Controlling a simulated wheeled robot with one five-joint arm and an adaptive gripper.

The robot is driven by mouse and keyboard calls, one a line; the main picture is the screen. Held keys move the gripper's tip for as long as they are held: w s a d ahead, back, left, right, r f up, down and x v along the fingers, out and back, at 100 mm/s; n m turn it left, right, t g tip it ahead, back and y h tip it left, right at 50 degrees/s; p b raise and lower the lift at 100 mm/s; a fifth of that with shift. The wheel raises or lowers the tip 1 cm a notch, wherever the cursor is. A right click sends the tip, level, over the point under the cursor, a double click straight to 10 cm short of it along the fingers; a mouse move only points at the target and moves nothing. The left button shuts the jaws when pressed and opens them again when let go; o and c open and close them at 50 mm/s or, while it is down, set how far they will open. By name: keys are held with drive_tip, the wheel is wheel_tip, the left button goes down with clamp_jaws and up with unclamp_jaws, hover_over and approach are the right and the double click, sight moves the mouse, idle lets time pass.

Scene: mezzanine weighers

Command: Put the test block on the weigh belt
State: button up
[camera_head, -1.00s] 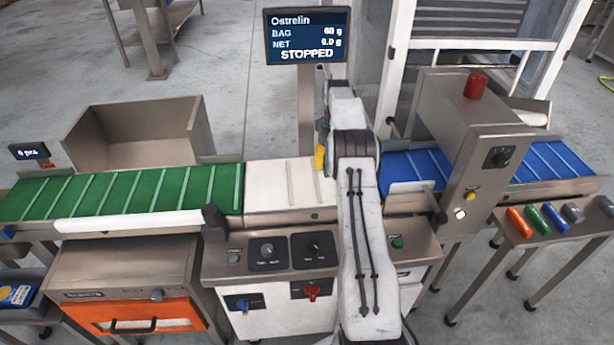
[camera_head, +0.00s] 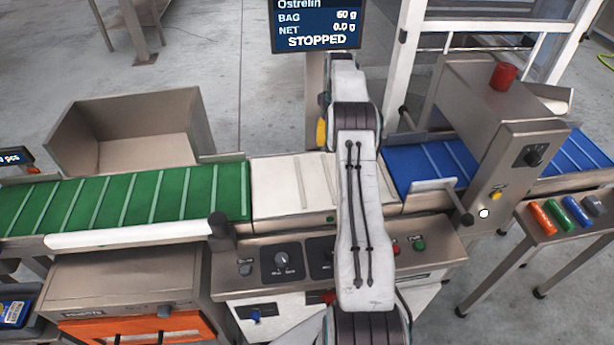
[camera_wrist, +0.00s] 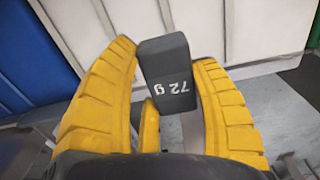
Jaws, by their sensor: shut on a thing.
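The test block (camera_wrist: 168,72) is dark grey with a white "72 g" mark. In the wrist view, the yellow fingers of my gripper (camera_wrist: 168,95) are shut on its two sides. The weigh belt (camera_head: 275,187) is the white cleated section between the green and blue belts. It also shows behind the block in the wrist view (camera_wrist: 225,28). The block appears above or beside the belt; I cannot tell the gap. In the head view my arm hides the block and most of my gripper; only a bit of yellow shows. The belt's right part is also hidden.
A green belt (camera_head: 130,198) with a white rail lies left, and a blue belt (camera_head: 425,165) leads right into a steel housing (camera_head: 500,120). A control panel (camera_head: 290,262) stands in front. The display (camera_head: 316,22) reads STOPPED, NET 0.0 g. A steel bin (camera_head: 128,135) stands behind.

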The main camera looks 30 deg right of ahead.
hover_over(306, 181)
wheel_tip(306, 181, down, 6)
drive_tip(key=shift+r, duration=0.1)
drive_tip(key=shift+f+p, duration=0.3)
drive_tip(key=shift+f, duration=1.75)
drive_tip(key=shift+f, duration=0.15)
drive_tip(key=o, duration=1.2)
drive_tip(key=shift+c, duration=0.2)
